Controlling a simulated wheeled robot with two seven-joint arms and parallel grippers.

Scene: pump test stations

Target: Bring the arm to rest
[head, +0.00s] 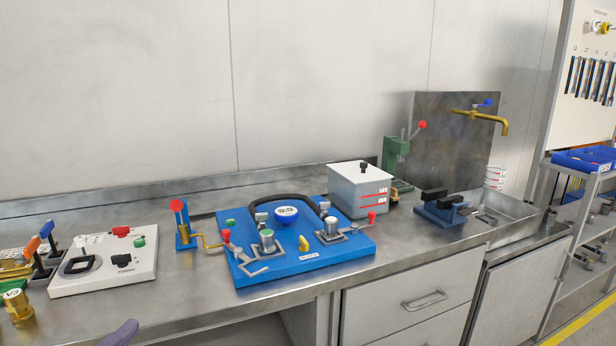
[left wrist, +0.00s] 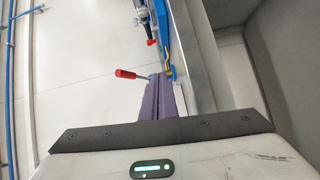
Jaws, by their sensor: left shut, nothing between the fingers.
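My left gripper (head: 121,332) shows only as a purple fingertip at the bottom edge of the head view, in front of the bench's front edge. In the left wrist view its purple fingers (left wrist: 158,97) are together, with nothing seen between them. A red-tipped lever (left wrist: 126,74) shows just beyond the fingertips in that view; I cannot tell whether it is near or far behind them. My right gripper is in neither view.
The steel bench carries a blue pump plate (head: 307,262), a white control box (head: 103,262), a grey tank (head: 359,192) and a blue vise (head: 440,210). A sink with a brass tap (head: 480,118) is at right.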

